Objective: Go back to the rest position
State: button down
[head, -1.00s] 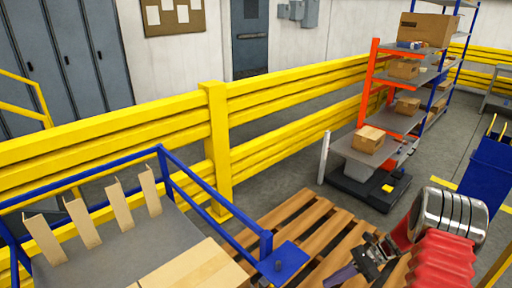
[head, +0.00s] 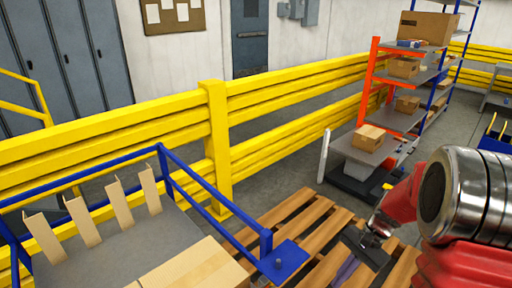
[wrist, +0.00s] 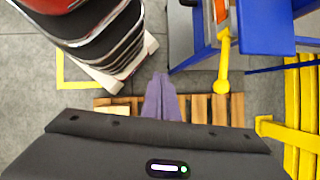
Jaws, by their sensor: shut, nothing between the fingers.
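My gripper (head: 346,270) is at the lower right of the head view, over the wooden pallet (head: 294,217). Its purple fingers point down and to the left, and my red and metal arm hides part of the scene behind it. In the wrist view, the two purple fingers of my gripper (wrist: 162,90) lie together with nothing held between them. Slats of the pallet (wrist: 222,108) show beyond them.
A blue-railed table (head: 115,235) with cardboard pieces stands at the lower left. A yellow barrier (head: 215,150) runs behind. A shelf rack (head: 373,75) with boxes stands at the right. The wrist view shows a yellow lever (wrist: 222,85).

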jog(key=s+a+r+n+t+h, duration=0.1)
jog(key=s+a+r+n+t, duration=0.1)
jog(key=r, duration=0.5)
jog(key=s+a+r+n+t+h, duration=0.2)
jog(key=s+a+r+n+t, duration=0.1)
jog(key=s+r+n, duration=0.2)
jog(key=s+a+r+n+t+h, duration=0.2)
jog(key=s+r, duration=0.4)
jog(key=r, duration=0.3)
jog(key=shift+s+a+n+t, duration=0.4)
jog(key=shift+a+n, duration=0.1)
jog(key=shift+n, duration=0.5)
jog(key=shift+r, duration=0.1)
